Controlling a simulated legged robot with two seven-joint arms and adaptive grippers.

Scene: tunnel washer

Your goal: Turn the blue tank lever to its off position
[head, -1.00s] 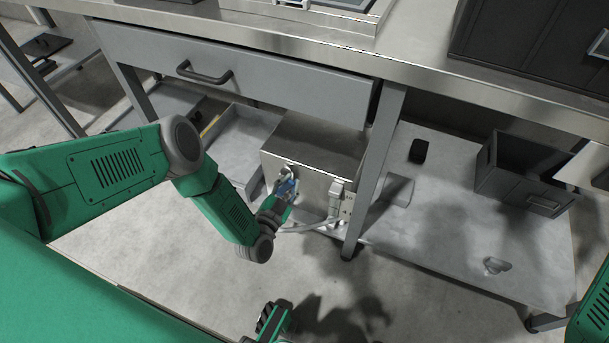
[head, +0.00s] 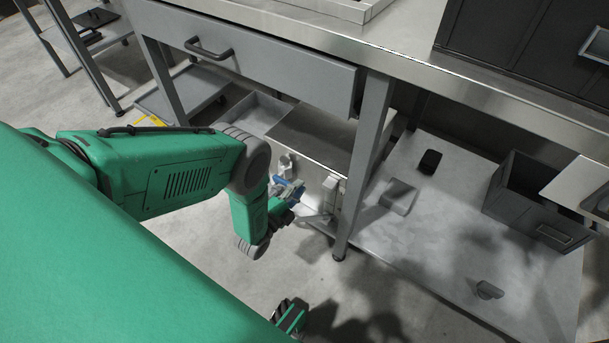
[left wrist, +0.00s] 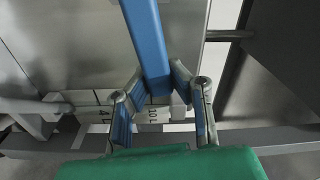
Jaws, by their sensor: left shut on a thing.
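The tank is a metal box (head: 325,137) under the workbench, left of a bench leg. Its blue lever (head: 281,182) is on the front face, partly hidden by my gripper. In the left wrist view the lever (left wrist: 146,35) is a long blue bar running from the top edge down between my fingers. My left gripper (head: 291,191) is at the lever in the head view. In the left wrist view my left gripper (left wrist: 157,82) is shut on the lever's lower end, a finger on each side.
A grey drawer (head: 250,60) with a dark handle is above the tank. A bench leg (head: 362,165) stands just right of it. A low shelf (head: 440,230) holds a dark bin (head: 530,205) and small items. Open floor lies in front.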

